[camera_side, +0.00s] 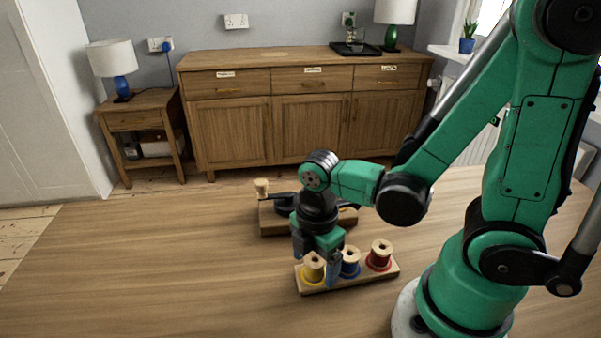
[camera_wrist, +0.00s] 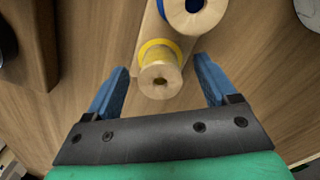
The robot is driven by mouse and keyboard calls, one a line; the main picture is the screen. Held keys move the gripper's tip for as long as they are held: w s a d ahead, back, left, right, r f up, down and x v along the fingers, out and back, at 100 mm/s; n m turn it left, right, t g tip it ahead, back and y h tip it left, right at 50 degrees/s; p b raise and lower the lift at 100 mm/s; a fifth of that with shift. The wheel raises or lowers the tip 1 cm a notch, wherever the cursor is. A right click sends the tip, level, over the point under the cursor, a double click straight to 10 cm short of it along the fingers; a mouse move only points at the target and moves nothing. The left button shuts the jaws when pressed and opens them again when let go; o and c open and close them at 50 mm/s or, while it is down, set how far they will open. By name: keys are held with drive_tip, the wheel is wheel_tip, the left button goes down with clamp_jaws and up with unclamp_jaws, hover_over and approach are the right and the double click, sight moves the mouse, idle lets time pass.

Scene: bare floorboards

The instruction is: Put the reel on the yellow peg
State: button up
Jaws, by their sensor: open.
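A pale wooden reel (camera_side: 313,267) stands on the yellow-marked place at the left end of a wooden board (camera_side: 345,283). A yellow ring circles its lower part; the peg itself is hidden by the reel.
Similar reels with a blue ring (camera_side: 349,264) and a red ring (camera_side: 379,257) stand on the same board to the right. Behind, a wooden block (camera_side: 272,226) carries dark parts and a pale knob-like piece (camera_side: 262,187). The left tabletop is clear.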

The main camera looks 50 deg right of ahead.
drive_tip(key=shift+r, duration=3.45)
drive_tip(key=w+d+r+m+t, duration=0.2)
drive_tip(key=w+r+m+t, duration=0.2)
drive_tip(key=m, duration=1.1)
drive_tip(key=shift+w+d+r+t, duration=0.25)
drive_tip(key=shift+w+t, duration=0.5)
drive_tip(key=shift+t, duration=0.75)
